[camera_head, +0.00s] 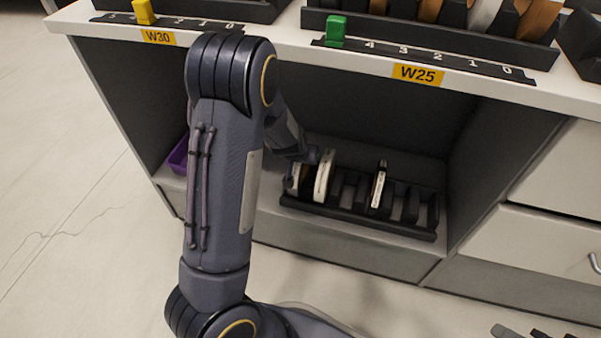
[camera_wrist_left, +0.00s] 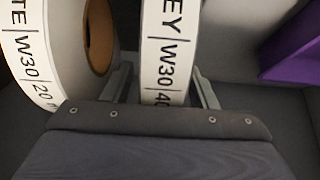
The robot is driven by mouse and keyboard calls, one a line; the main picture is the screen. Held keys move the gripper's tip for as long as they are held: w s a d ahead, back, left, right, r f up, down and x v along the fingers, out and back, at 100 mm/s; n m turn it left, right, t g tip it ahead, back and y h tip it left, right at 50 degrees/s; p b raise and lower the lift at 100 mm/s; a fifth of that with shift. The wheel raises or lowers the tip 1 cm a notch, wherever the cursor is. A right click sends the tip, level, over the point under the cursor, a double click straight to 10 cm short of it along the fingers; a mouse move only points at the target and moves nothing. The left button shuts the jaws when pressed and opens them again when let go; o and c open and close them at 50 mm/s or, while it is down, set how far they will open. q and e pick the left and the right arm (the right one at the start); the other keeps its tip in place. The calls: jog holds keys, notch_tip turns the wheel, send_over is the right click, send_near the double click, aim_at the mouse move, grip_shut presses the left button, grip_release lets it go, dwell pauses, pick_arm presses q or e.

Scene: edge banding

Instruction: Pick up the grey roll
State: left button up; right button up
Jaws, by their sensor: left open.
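The grey roll (camera_wrist_left: 166,50) stands on edge in the left wrist view, its white label ending in "EY" and reading "W30" and "40". It also shows in the camera_head view (camera_head: 296,181) at the left end of the black rack, partly hidden by my arm. My left gripper (camera_wrist_left: 165,92) is open, with one finger on each side of this roll. I cannot tell whether the fingers touch it. My left gripper is mostly hidden behind its arm in the camera_head view. Small dark parts at the bottom right edge there may be my right gripper; its jaws are unclear.
A neighbouring roll labelled "TE", "W30", "20" (camera_wrist_left: 30,50) stands close beside the left finger. Another roll (camera_head: 378,185) stands farther right in the black rack (camera_head: 350,217). Cubby walls and the counter (camera_head: 290,45) enclose the space. A purple bin (camera_head: 178,156) is at left.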

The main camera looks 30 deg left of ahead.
pick_arm(q)
jog(key=shift+c, duration=0.3)
grip_shut()
jog(key=shift+r, duration=0.1)
jog(key=shift+r, duration=0.1)
